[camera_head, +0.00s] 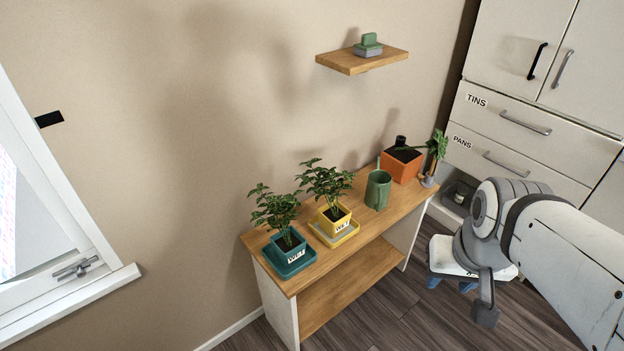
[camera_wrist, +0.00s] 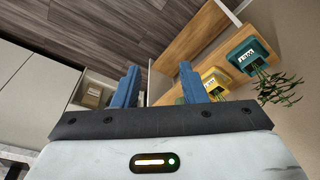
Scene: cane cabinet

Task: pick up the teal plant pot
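The teal plant pot (camera_head: 291,247) holds a leafy plant and has a white label on its front. It sits on a teal saucer (camera_head: 285,268) at the left end of the wooden shelf top (camera_head: 399,203). In the wrist view the teal pot (camera_wrist: 244,59) shows at the upper right, tilted by the camera angle. My gripper (camera_wrist: 160,70) is open and empty, its blue fingers spread apart. In the head view my gripper (camera_head: 451,285) is low at the right, in front of the shelf unit and well apart from the pot.
A yellow pot (camera_head: 333,224) on its tray stands right beside the teal one. Further right are a green mug (camera_head: 378,190) and an orange pot (camera_head: 400,166). A small wall shelf (camera_head: 350,62) hangs above. Cabinets (camera_head: 530,115) stand at the right. Floor in front is clear.

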